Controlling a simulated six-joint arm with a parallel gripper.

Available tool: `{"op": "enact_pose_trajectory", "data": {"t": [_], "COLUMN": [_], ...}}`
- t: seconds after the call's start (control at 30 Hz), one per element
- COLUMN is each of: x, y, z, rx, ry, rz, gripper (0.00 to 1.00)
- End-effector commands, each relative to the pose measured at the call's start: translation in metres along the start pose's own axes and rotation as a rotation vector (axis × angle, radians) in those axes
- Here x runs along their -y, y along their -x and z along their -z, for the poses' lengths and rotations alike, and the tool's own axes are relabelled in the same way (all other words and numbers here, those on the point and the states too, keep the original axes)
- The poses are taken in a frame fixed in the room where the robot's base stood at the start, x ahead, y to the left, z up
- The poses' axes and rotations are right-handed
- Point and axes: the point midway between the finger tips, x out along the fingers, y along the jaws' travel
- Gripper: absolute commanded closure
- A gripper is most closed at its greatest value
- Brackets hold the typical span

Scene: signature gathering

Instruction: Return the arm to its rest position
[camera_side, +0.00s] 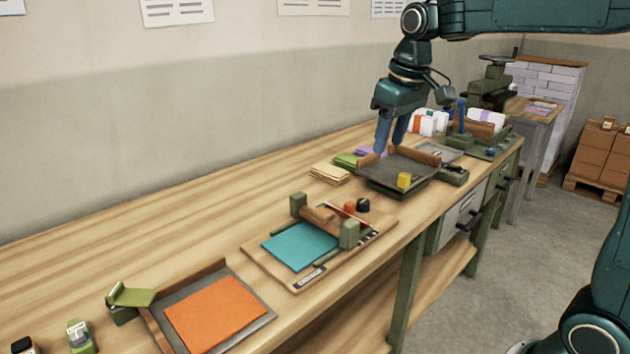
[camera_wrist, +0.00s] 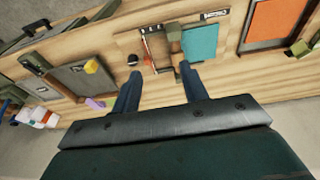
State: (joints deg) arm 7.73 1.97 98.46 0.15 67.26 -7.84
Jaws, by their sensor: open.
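My gripper (camera_side: 391,137) is dark teal with blue fingers. In the side view it hangs above the back edge of a dark grey tray (camera_side: 382,182) with a wooden back bar. Its fingers are apart with nothing seen between them. In the wrist view my gripper (camera_wrist: 158,82) shows two spread blue fingers, with the bench below. A teal sheet (camera_side: 300,246) lies on a wooden board in the middle of the bench. An orange sheet (camera_side: 215,312) lies on a grey tray at the near end. A yellow block (camera_side: 404,181) sits on the dark tray.
Stacked coloured paper (camera_side: 330,173) lies beside the dark tray. Green posts (camera_side: 349,235) and a wooden roller rise from the middle board. A green clamp (camera_side: 130,297) stands near the orange sheet. White rolls (camera_side: 425,122) and a press (camera_side: 493,85) are at the far end. The bench's back left is clear.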

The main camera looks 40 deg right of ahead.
Motion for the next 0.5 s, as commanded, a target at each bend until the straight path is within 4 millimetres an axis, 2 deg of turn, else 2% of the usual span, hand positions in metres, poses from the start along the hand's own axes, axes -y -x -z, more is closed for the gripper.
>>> {"op": "enact_pose_trajectory", "data": {"t": [0.03, 0.23, 0.5], "x": [0.005, 0.019, 0.035], "y": [0.006, 0.018, 0.022], "z": [-0.012, -0.055, -0.115], "rx": [-0.017, -0.071, -0.144], "ry": [0.001, 0.001, -0.001], "rz": [0.000, 0.000, 0.006], "gripper": [0.56, 0.56, 0.56]}}
